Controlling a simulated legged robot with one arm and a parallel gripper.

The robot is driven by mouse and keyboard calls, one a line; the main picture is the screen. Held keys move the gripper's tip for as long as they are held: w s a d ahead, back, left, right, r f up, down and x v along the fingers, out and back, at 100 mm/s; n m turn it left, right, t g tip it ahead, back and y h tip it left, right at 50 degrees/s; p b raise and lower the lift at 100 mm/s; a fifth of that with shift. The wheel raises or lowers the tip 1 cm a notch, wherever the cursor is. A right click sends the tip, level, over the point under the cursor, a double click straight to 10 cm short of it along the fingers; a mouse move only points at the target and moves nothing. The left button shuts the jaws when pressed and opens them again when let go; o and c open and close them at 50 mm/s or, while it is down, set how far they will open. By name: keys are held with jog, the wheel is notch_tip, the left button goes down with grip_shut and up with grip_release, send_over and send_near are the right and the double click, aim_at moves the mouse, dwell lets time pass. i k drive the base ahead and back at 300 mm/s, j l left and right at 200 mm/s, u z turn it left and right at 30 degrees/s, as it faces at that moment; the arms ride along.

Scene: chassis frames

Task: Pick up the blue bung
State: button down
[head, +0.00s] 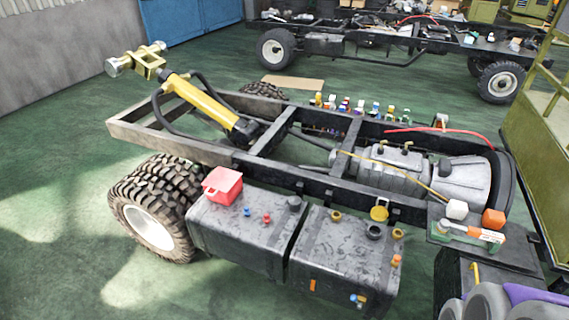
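A large tyre (153,215) stands left of the tanks, and the chassis frame (290,172) runs behind them. Grey rounded shapes with a purple band (500,302) fill the lower right corner. Green floor (55,230) is open at the left.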

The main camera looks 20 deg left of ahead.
aim_at(247, 212)
jog(key=u, duration=1.3)
jog(key=i+j+z, duration=0.1)
jog(key=z, duration=0.4)
jog(key=i+j+z, duration=0.2)
jog(key=z, duration=0.3)
jog(key=j+z, duration=0.25)
jog(key=z, duration=0.2)
jog(key=i+j+z, duration=0.1)
jog(key=j, duration=0.35)
jog(key=i+j+z, duration=0.1)
jog(key=j, duration=0.4)
jog(key=i+j+z, duration=0.1)
jog(key=j, duration=0.35)
jog(key=i+j+z, duration=0.1)
jog(key=j, duration=0.4)
